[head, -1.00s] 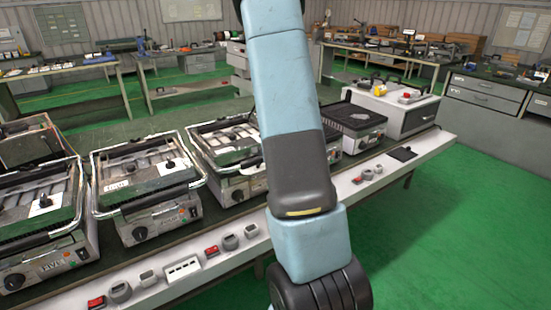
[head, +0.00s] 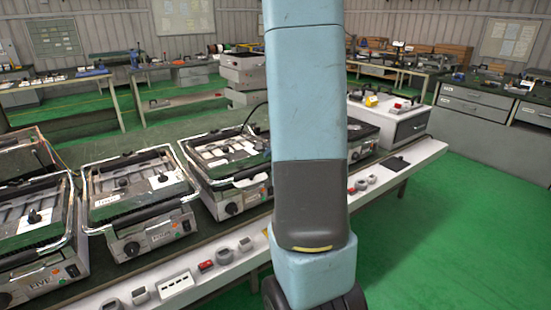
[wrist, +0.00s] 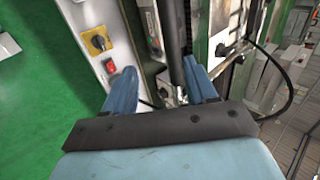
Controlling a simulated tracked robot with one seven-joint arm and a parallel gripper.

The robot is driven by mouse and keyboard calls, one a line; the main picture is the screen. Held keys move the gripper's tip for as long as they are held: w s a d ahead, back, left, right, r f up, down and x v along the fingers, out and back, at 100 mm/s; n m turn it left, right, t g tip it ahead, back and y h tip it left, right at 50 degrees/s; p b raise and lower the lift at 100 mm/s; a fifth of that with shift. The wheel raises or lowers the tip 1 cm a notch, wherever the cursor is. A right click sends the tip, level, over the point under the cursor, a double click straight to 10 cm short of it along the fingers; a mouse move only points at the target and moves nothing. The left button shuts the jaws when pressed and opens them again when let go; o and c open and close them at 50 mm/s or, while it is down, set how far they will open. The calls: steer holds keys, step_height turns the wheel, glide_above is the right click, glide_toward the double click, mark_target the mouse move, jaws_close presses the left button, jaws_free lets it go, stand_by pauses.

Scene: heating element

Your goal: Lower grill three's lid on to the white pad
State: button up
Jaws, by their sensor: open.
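The third grill from the left (head: 231,209) stands right of the grill marked FOUR in the head view, partly hidden by my arm; I take it as grill three, though its label is not readable. White patches (head: 215,150) show on its top; I cannot tell which is the pad, or how far its lid is raised. My gripper (wrist: 161,84) shows in the wrist view with its two blue fingers apart. A dark bar (wrist: 174,35) runs up the picture between and beyond the fingers; contact is unclear. The head view hides my gripper behind my arm.
Grill four (head: 150,238) and grill five (head: 48,280) stand to the left. A white front ledge (head: 190,285) carries switches and sockets. A black cable (wrist: 288,85) curves at right in the wrist view. Green floor (head: 450,240) is clear at right.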

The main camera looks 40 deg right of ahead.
steer(key=shift+v, duration=1.25)
steer(key=s+a+r+n+y, duration=0.2)
steer(key=a+r+n, duration=0.25)
steer(key=a, duration=0.45)
steer(key=s+a+r+n+y, duration=0.2)
steer(key=a+r+n, duration=0.2)
steer(key=a+r, duration=0.3)
steer(key=s+a+r+n+g+h, duration=0.1)
steer(key=s+a+r+n+h, duration=0.1)
steer(key=s, duration=0.6)
steer(key=s+a+r+n+g+h, duration=0.1)
steer(key=s+a+r+n, duration=0.3)
steer(key=s+a+n, duration=0.3)
steer(key=shift+s+n+h, duration=0.35)
steer(key=shift+s+h, duration=0.05)
steer(key=shift+s, duration=0.25)
